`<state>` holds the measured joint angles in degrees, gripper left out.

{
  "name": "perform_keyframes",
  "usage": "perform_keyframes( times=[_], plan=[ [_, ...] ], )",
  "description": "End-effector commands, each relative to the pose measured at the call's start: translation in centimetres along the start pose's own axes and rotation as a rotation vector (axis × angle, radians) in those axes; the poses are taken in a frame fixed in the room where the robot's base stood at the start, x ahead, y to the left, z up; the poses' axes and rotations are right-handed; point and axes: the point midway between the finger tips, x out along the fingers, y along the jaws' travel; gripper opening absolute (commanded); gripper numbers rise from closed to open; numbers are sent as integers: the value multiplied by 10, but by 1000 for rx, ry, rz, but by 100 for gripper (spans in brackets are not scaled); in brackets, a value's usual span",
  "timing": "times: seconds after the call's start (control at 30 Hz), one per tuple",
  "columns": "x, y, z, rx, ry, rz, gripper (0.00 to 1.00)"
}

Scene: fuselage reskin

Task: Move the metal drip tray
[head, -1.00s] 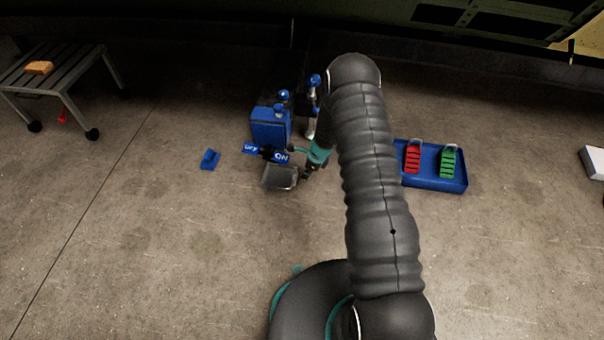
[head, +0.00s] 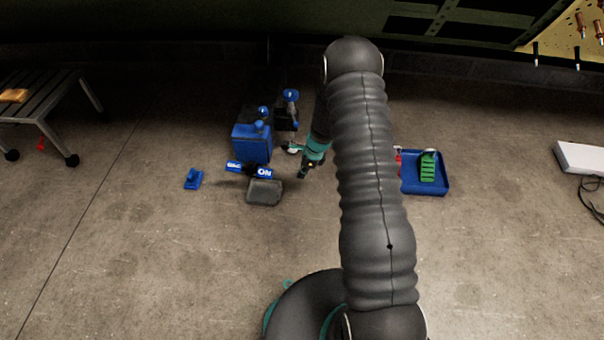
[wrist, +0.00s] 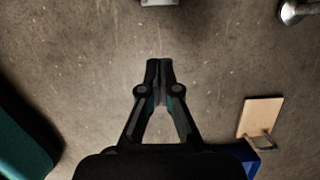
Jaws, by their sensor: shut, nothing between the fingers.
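The metal drip tray (head: 264,192), a small grey rounded box shape, lies on the floor in the head view, left of centre and just in front of the blue "ON" sign. My gripper (head: 304,172) hangs to the right of the tray, apart from it and partly hidden beside my arm. In the wrist view my gripper (wrist: 159,64) has its fingers together, with nothing between them and bare floor around them. A grey edge at the top of the wrist view is too cut off to identify.
A blue machine (head: 252,144) stands behind the tray. A small blue object (head: 193,179) lies to its left. A blue bin (head: 424,188) with a green item (head: 428,167) is at the right. A slatted bench (head: 45,100) stands far left. The front floor is clear.

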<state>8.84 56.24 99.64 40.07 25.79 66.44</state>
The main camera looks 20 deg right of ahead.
Motion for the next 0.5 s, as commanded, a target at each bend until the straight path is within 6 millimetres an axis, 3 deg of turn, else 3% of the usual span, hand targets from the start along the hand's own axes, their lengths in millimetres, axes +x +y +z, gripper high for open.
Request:
perform_keyframes(
  times=[0.03,0.17,0.2,0.37,0.5],
  plan=[
    [0,0,0,0,0,0,5],
    [-8,-1,4,-21,-1,-4,38],
    [-15,-1,7,-38,-2,-8,40],
    [-65,0,29,-177,-7,-34,40],
    [-125,10,51,-355,-4,-62,40]
  ],
)
